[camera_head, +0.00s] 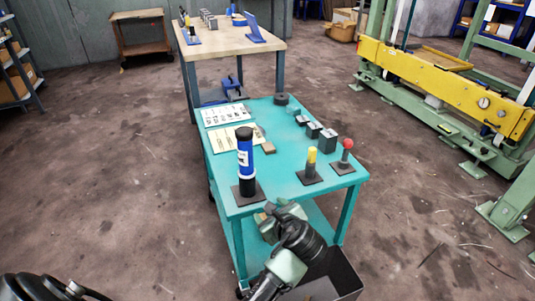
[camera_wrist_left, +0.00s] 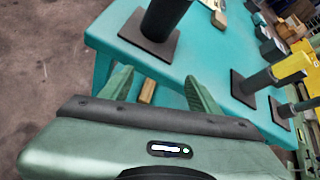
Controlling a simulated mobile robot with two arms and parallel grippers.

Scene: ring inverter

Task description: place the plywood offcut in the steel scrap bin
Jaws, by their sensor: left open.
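My left gripper (camera_head: 268,222) is at the front edge of the teal cart, just below its top. Its fingers (camera_wrist_left: 160,88) are spread apart. A small tan wooden piece, likely the plywood offcut (camera_wrist_left: 148,91), shows in the gap between the fingers in the left wrist view; I cannot tell whether it touches them. A dark open-topped box, likely the steel scrap bin (camera_head: 347,276), stands low beside the cart's front right leg, partly hidden by my left arm. My right gripper is not in view.
The teal cart (camera_head: 228,196) carries a blue and black cylinder (camera_head: 245,160), a yellow-topped post (camera_head: 311,163), a red-knobbed post (camera_head: 346,152), dark blocks (camera_head: 327,140), a small tan block (camera_head: 269,147) and printed sheets (camera_head: 226,114). A workbench (camera_head: 232,43) stands behind.

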